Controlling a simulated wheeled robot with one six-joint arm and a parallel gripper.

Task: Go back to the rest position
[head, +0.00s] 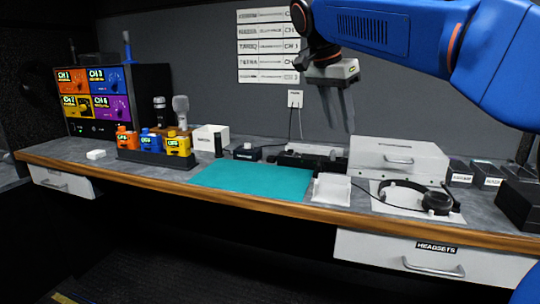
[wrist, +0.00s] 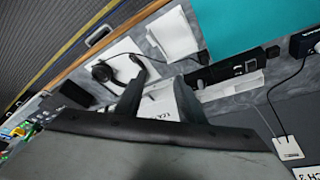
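My gripper (head: 338,108) hangs from my blue arm in the upper part of the head view, in front of the grey wall and above the back of the desk. Its two fingers point down and stand apart with nothing between them. In the wrist view the fingers (wrist: 158,90) also show apart and empty. The desk, a headset and a teal mat lie beyond them there. No rest position is marked in either view.
Below stand a white drawer box (head: 375,157), a headset (head: 436,203), a white holder (head: 331,189) and a teal mat (head: 252,180). Orange, blue and yellow packs (head: 151,141) sit in a dark rack at left. Air around the gripper looks clear.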

